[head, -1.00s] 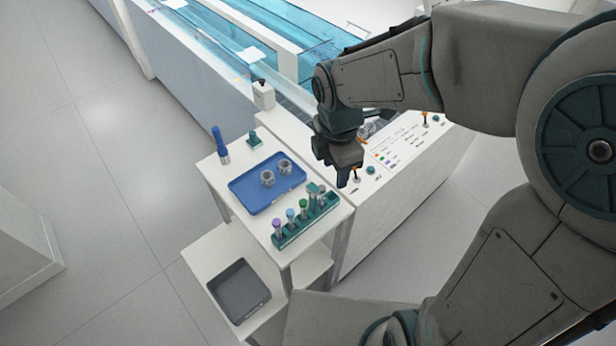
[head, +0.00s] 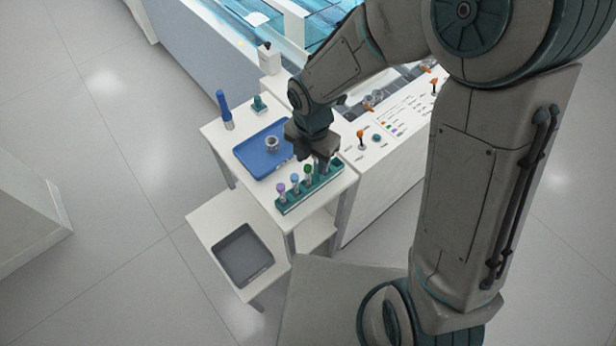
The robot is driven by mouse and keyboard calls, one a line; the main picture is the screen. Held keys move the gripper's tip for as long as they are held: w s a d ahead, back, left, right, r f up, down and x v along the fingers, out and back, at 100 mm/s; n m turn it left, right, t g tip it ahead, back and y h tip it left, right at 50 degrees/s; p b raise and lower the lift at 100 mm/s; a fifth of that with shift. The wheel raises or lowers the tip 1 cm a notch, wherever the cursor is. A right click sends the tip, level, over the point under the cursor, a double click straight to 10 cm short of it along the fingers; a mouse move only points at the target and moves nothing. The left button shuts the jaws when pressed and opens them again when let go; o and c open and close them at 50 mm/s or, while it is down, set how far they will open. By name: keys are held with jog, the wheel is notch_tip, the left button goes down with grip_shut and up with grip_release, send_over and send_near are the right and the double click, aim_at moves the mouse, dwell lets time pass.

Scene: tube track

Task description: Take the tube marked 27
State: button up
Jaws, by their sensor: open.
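A teal rack (head: 308,190) stands at the front edge of the white table. It holds several upright tubes: one with a purple cap (head: 281,189), one with a blue cap (head: 295,180) and one with a green cap (head: 308,172). The rack's right end is partly hidden by my gripper. No number can be read on any tube, so I cannot tell which is marked 27. My gripper (head: 321,163) is open and points down at the rack's right end, just right of the green-capped tube.
A blue tray (head: 252,158) behind the rack holds a grey ring-shaped piece (head: 272,143). A blue pen-like object (head: 225,108) and a small teal piece (head: 260,104) stand at the back. A grey bin (head: 243,254) sits lower in front. A control panel (head: 395,120) lies to the right.

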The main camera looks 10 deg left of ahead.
aim_at(308, 167)
jog(key=f, duration=0.4)
jog(key=shift+s+a, duration=0.15)
jog(key=shift+a, duration=0.25)
jog(key=shift+f, duration=0.55)
jog(key=c, duration=0.8)
